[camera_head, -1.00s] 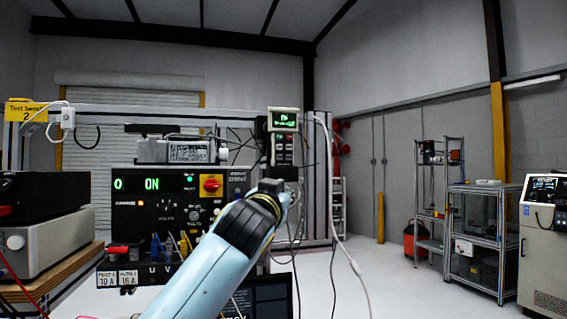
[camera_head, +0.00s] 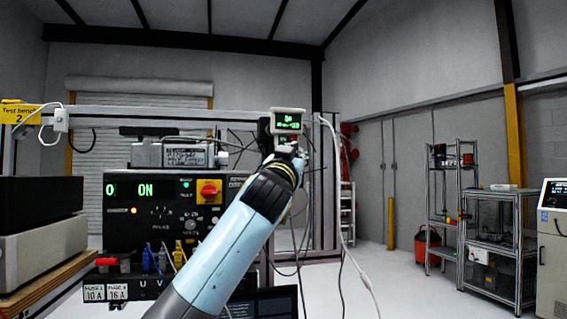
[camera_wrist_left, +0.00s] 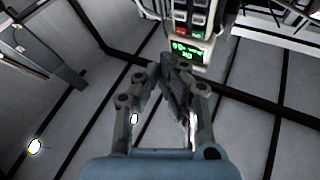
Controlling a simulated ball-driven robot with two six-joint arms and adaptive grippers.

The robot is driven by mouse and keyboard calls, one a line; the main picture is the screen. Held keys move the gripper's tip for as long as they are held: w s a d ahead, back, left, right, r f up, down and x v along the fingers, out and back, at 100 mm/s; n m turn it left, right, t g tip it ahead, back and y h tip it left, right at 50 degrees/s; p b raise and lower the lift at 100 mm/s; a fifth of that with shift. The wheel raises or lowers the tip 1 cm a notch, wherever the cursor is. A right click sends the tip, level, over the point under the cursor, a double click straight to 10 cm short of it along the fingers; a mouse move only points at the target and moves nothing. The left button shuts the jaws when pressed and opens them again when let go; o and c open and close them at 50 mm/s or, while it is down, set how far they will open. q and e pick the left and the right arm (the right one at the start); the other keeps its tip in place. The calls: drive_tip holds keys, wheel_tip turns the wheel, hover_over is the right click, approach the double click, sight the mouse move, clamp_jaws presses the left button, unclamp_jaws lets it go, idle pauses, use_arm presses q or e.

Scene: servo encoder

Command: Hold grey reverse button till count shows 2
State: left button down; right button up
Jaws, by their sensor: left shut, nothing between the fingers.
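A pale handheld control unit (camera_head: 276,111) hangs on the frame. Its green-lit screen (camera_head: 288,121) shows text too small to read surely. In the left wrist view the unit (camera_wrist_left: 173,22) appears upside down, with its screen (camera_wrist_left: 187,50) nearest my fingers and red, green and grey buttons (camera_wrist_left: 200,18) beyond it. I cannot tell which one is the reverse button. My left gripper (camera_head: 291,149) is shut and empty, just below the screen in the head view, covering the buttons there. I cannot tell whether its tips touch the unit. My right gripper is out of view.
A black test panel (camera_head: 150,213) reads "0 ON" and has a red and yellow switch (camera_head: 208,191). Cables (camera_head: 340,200) hang beside the control unit. Stacked boxes (camera_head: 40,212) stand at the left. Metal shelving (camera_head: 490,235) stands at the right beyond open floor.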

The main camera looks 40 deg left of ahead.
use_arm(q)
drive_tip(key=w+a+b, duration=0.1)
drive_tip(key=w+a, duration=0.4)
drive_tip(key=a, duration=0.1)
drive_tip(key=shift+b, duration=0.3)
idle(0.8)
idle(0.5)
drive_tip(key=shift+w+a+b, duration=0.3)
drive_tip(key=shift+a, duration=0.05)
